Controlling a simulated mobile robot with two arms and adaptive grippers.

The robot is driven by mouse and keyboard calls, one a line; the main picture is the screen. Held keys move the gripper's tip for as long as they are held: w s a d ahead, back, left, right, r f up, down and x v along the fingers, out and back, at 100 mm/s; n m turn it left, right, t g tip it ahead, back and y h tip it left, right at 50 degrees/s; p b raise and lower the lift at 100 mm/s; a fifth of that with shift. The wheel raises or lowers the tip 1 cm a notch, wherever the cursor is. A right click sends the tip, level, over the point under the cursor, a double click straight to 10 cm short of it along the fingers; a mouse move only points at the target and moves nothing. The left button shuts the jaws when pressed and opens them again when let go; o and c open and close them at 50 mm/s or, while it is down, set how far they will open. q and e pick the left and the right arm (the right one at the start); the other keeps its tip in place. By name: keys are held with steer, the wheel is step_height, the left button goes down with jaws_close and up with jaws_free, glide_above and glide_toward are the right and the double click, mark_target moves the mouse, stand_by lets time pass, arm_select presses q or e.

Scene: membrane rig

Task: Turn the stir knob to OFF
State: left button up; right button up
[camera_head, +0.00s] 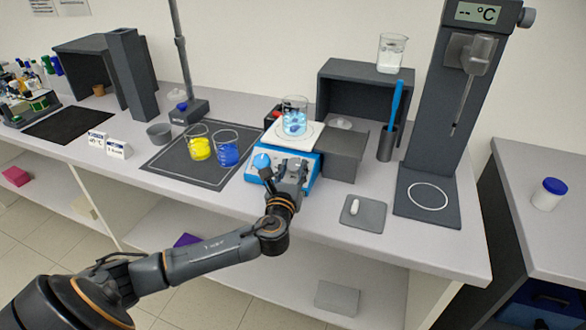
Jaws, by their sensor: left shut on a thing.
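The stirrer (257,178) is a blue box with a white top plate, standing at the middle of the bench. A beaker (294,115) with light blue liquid stands on its plate. A round blue knob (261,160) shows at the left of its front face. My left gripper (286,174) is at the front face, right of that blue knob, shut on a knob there. The gripper hides this knob, so its pointer and marks cannot be read. My right gripper is not in view.
Beakers of yellow (199,147) and blue liquid (228,154) stand on a dark mat left of the stirrer. A grey block (343,156) stands close at its right. A small tray (362,214) with a white bar lies nearer the bench's front edge.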

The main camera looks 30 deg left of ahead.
arm_select(q)
steer(key=shift+n, duration=0.3)
